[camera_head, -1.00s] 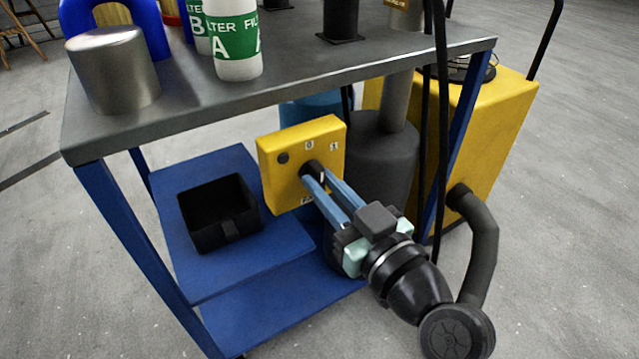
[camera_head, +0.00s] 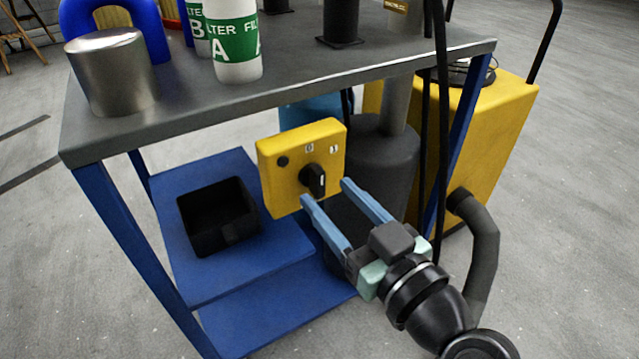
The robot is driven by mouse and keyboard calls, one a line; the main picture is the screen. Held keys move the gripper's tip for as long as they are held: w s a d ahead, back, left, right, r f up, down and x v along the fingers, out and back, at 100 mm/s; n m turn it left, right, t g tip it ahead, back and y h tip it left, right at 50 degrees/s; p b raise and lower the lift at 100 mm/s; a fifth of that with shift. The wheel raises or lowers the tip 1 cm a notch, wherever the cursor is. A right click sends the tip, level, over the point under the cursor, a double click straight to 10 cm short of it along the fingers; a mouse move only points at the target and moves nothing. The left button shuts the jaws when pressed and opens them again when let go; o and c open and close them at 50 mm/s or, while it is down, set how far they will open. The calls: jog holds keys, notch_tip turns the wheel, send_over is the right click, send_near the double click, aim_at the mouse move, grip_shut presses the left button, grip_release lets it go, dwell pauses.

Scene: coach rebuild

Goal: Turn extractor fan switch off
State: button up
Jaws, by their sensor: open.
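The extractor fan switch is a yellow box (camera_head: 283,190) under the front edge of the cart top. On its face is a black rotary knob (camera_head: 313,180) with a white pointer line, and small white labels, one reading 0 and one seemingly 1, sit above it. The knob's pointer looks roughly upright, but I cannot tell exactly which label it lines up with. My gripper (camera_head: 325,191) is open, with its two blue fingers spread apart. The fingertips are in front of the box, one below the knob and one to its right. Nothing is between them.
A grey-topped cart (camera_head: 400,60) with blue legs overhangs the switch. A black open bin (camera_head: 218,240) stands on its blue shelf at left. A metal cylinder (camera_head: 112,75) and white bottles (camera_head: 235,60) stand on top. Black cables and a yellow machine (camera_head: 500,130) are at right.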

jog(key=v, duration=0.6)
jog(key=shift+s+b, duration=0.15)
jog(key=shift+b, duration=0.3)
jog(key=shift+d, duration=0.15)
